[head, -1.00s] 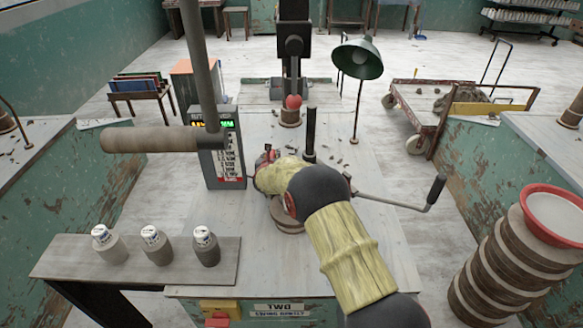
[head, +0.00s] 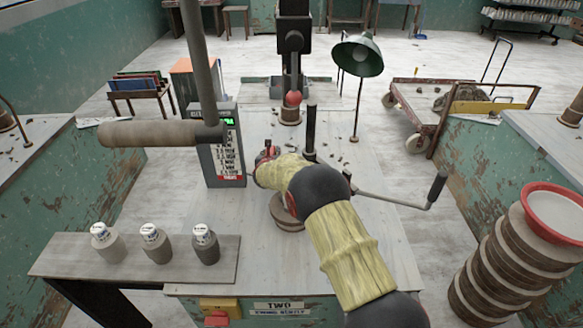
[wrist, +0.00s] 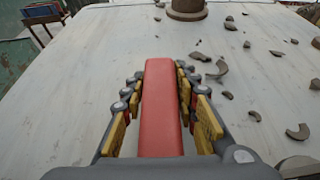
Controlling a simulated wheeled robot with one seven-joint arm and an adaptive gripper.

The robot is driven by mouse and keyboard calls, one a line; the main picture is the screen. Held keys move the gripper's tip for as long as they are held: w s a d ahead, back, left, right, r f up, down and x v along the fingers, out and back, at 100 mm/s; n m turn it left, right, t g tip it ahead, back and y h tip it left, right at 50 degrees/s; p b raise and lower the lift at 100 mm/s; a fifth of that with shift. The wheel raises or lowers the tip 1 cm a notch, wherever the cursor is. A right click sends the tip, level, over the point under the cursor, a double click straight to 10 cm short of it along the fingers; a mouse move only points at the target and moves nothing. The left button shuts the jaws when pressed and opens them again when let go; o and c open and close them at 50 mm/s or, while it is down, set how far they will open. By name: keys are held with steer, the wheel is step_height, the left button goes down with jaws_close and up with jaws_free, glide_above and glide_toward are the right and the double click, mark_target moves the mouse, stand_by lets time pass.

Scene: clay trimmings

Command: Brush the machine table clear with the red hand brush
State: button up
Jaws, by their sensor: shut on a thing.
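In the wrist view the red hand brush (wrist: 162,105) lies between the yellow-padded fingers of my gripper (wrist: 162,82), which is shut on its red handle. Its bristles are hidden. In the head view my gripper (head: 266,156) is over the machine table (head: 370,230), just right of the grey counter box; only a little red shows there. Curved brown clay trimmings (wrist: 219,68) lie scattered on the table right of the brush in the wrist view. In the head view, small trimmings (head: 345,160) lie around the black post. The table left of the brush looks bare.
The black post (head: 310,130), the crank handle (head: 436,190), the grey counter box (head: 222,150) and a round base with a red ball (head: 292,99) stand around my gripper. A thick horizontal bar (head: 150,134) is at left. Several weights (head: 155,243) stand on the side shelf.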

steer(key=shift+s+a+b, duration=0.1)
steer(key=shift+s+b, duration=1.4)
steer(key=shift+s, duration=3.65)
steer(key=shift+r+p, duration=2.6)
steer(key=shift+r, duration=1.95)
steer(key=shift+a, duration=0.1)
